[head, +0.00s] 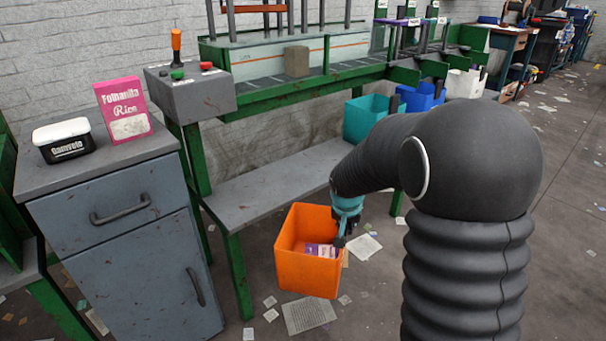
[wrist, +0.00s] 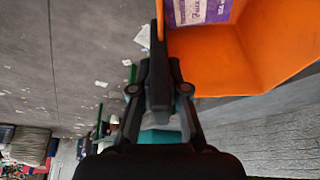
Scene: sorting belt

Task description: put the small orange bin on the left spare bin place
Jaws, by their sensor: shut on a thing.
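The small orange bin (head: 308,272) hangs from my gripper (head: 345,232) in the head view, in front of the grey bench. It looks roughly upright and holds a few small boxes, one purple and white (head: 322,250). In the wrist view the orange bin (wrist: 240,60) fills the upper right, and my gripper (wrist: 158,60) is shut on its wall. The purple and white box (wrist: 200,10) shows inside it. A low grey bench (head: 262,190) with green legs stands behind the bin; its left part is bare. I cannot tell for certain which spot is the left spare bin place.
A teal bin (head: 366,118), a blue bin (head: 420,97) and a white bin (head: 463,84) stand along the belt at the back. A grey cabinet (head: 130,235) stands left, carrying a pink box (head: 122,110) and a white-lidded tub (head: 64,140). Papers (head: 309,315) litter the floor.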

